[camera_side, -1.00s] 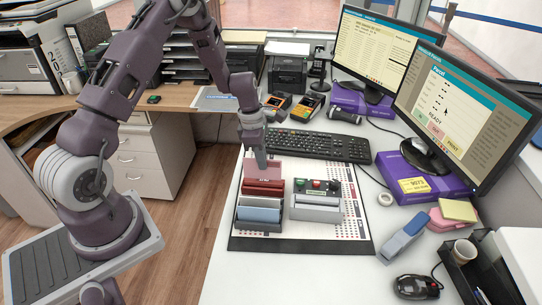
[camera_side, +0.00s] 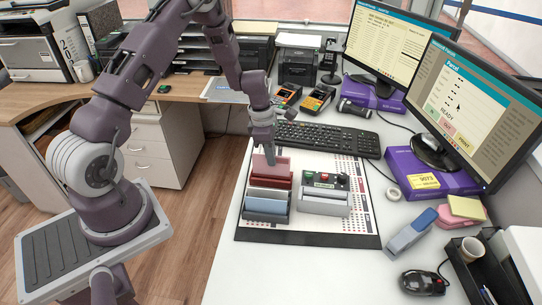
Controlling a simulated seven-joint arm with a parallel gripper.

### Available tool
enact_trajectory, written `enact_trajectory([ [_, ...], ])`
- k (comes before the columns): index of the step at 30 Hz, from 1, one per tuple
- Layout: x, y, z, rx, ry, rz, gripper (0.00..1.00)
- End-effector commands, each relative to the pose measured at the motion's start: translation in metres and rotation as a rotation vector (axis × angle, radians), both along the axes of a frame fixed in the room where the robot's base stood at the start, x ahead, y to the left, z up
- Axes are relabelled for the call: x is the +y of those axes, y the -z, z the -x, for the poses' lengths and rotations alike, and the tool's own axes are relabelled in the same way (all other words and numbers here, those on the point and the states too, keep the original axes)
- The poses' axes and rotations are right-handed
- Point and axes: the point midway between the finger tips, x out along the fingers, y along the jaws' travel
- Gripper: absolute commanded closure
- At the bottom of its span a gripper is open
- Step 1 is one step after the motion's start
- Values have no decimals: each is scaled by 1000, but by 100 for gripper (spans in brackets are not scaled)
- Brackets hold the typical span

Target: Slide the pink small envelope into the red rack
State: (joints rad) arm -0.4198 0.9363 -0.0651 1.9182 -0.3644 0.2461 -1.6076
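The pink small envelope (camera_side: 282,165) stands upright at the back of the red rack (camera_side: 268,180), its upper part showing above the red front. My gripper (camera_side: 270,158) points down at the envelope's top edge, with its fingers close together and seemingly shut on it. The envelope's lower edge is hidden behind the red rack, so I cannot tell how deep it sits.
In front of the red rack are a grey-blue rack (camera_side: 265,207) and, to the right, a light grey rack (camera_side: 323,203). A keyboard (camera_side: 330,137) lies behind. A stapler (camera_side: 410,232) and mouse (camera_side: 420,283) are at right. The white counter (camera_side: 300,275) is clear in front.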

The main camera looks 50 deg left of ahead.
Motion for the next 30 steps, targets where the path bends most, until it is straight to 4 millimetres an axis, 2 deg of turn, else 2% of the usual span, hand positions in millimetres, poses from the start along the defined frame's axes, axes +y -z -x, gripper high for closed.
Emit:
enact_trajectory([
  [12,0,1,0,0,0,0,100],
  [30,0,16,0,1,0,1,100],
])
